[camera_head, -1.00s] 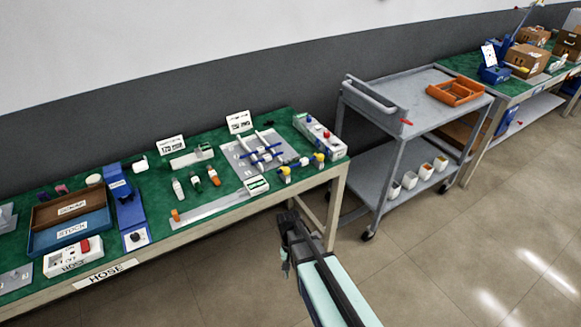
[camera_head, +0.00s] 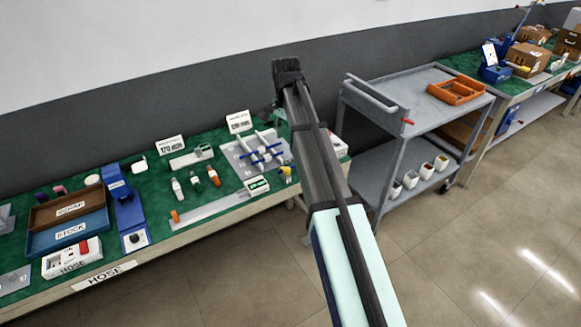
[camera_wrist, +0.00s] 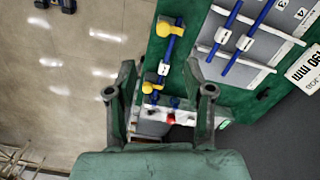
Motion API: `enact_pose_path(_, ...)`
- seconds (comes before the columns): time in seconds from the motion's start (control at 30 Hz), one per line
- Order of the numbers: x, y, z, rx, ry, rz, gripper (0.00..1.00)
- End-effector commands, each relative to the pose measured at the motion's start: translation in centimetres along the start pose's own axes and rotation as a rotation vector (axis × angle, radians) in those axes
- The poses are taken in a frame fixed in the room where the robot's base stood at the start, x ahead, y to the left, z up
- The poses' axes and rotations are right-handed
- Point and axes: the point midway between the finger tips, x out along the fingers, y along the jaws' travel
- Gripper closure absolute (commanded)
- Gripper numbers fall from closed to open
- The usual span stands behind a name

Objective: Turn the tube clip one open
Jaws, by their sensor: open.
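My gripper (camera_head: 287,68) is raised above the right end of the green bench in the head view. In the wrist view my gripper (camera_wrist: 158,92) is open and empty, its two fingers wide apart. Beyond and between the fingers runs a blue tube (camera_wrist: 168,50) with a large yellow fitting (camera_wrist: 165,27) and a smaller yellow fitting (camera_wrist: 151,88). Two more blue tubes with white clips (camera_wrist: 223,35) lie on a grey plate (camera_wrist: 214,72). I cannot tell which piece is tube clip one. My arm hides part of the tube in the head view.
A light box with a red knob (camera_wrist: 171,118) stands at the bench end, partly hidden. A label card (camera_wrist: 303,72) stands by the plate. A grey cart (camera_head: 390,100) is right of the bench. The floor in front is clear.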

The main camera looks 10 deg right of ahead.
Motion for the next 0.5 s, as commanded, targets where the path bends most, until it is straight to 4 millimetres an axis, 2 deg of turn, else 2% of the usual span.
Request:
enact_pose_path(0.03, -1.4, -0.3, -0.2, 0.011, 0.006, -0.008, 0.48)
enact_pose_path(0.1, -2.3, -0.4, -0.3, 0.024, 0.009, -0.013, 0.48)
enact_pose_path(0.2, -2.7, -0.4, -0.3, 0.032, 0.011, -0.015, 0.48)
enact_pose_path(0.37, -1.3, -0.3, -0.2, 0.032, 0.009, -0.014, 0.48)
enact_pose_path(0.5, 0.9, -0.3, -0.2, 0.031, 0.009, -0.013, 0.48)
